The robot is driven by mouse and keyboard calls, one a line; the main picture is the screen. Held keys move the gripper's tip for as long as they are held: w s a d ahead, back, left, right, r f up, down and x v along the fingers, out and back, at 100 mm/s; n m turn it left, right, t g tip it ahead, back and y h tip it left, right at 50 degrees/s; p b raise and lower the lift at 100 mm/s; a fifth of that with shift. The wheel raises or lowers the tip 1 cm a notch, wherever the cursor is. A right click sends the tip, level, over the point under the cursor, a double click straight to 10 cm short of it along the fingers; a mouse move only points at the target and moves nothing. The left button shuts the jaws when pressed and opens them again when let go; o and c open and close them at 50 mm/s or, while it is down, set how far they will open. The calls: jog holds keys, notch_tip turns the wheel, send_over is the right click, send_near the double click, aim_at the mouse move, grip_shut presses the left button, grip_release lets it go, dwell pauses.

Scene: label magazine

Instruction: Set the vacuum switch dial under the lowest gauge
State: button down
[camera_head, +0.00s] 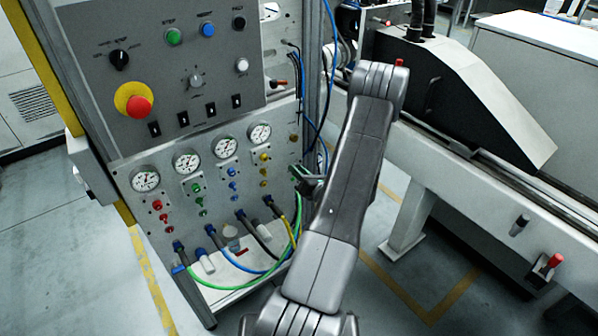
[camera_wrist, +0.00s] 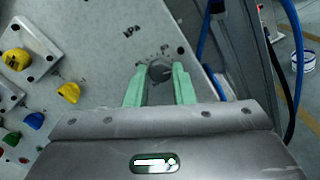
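A round grey dial (camera_wrist: 159,70) with a printed scale and "kPa" lettering is on the light panel in the wrist view. My gripper (camera_wrist: 159,85) has two pale green fingers, one on each side of the dial's near edge. They stand apart with nothing clearly clamped; contact with the dial cannot be told. In the head view my gripper (camera_head: 308,180) is at the right side of the lower panel, and the dial is not distinguishable there. A row of white round gauges climbs to the right, from the lowest-looking gauge (camera_head: 145,180) to the rightmost gauge (camera_head: 260,133).
Coloured knobs, including a yellow knob (camera_wrist: 68,92), lie left of my fingers. Blue hoses (camera_head: 326,50) and a frame post (camera_head: 312,60) run beside the panel. A red emergency button (camera_head: 138,107) is upper left. A grey conveyor (camera_head: 480,190) stands right.

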jog(key=shift+f+n+b, duration=0.1)
jog(key=shift+n+b, duration=0.2)
jog(key=shift+b, duration=0.35)
jog(key=n+b, duration=2)
jog(key=b, duration=1.2)
jog(key=shift+n+b, duration=0.3)
jog(key=shift+b, duration=0.1)
jog(key=c, duration=1.2)
grip_release()
jog(key=shift+c, duration=0.2)
